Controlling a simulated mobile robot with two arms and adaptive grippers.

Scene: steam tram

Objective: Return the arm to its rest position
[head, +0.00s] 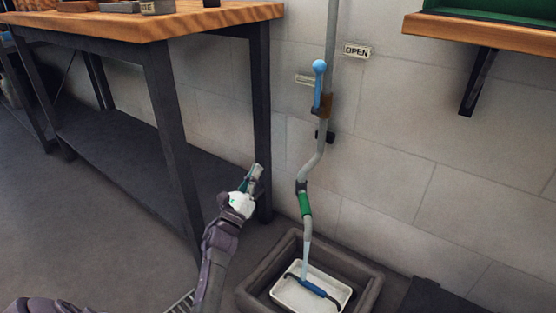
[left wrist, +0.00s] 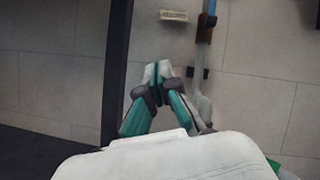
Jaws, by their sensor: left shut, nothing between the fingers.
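My left gripper (head: 254,174) is shut and empty, raised in front of the workbench's right leg, left of the grey pipe. It also shows in the left wrist view (left wrist: 158,70), with its fingertips together. The grey pipe (head: 316,160) runs down the wall with a blue lever handle (head: 319,72) pointing up, near a sign that reads OPEN (head: 357,51). The gripper is apart from the pipe and lever. My right gripper is not in view.
A wooden-topped workbench (head: 150,24) stands at the left. Water runs from the pipe into a white container (head: 328,304) with a blue handle, inside a dark basin (head: 262,275). A wooden wall shelf (head: 480,32) is at the upper right. Floor at the left (head: 90,225) is clear.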

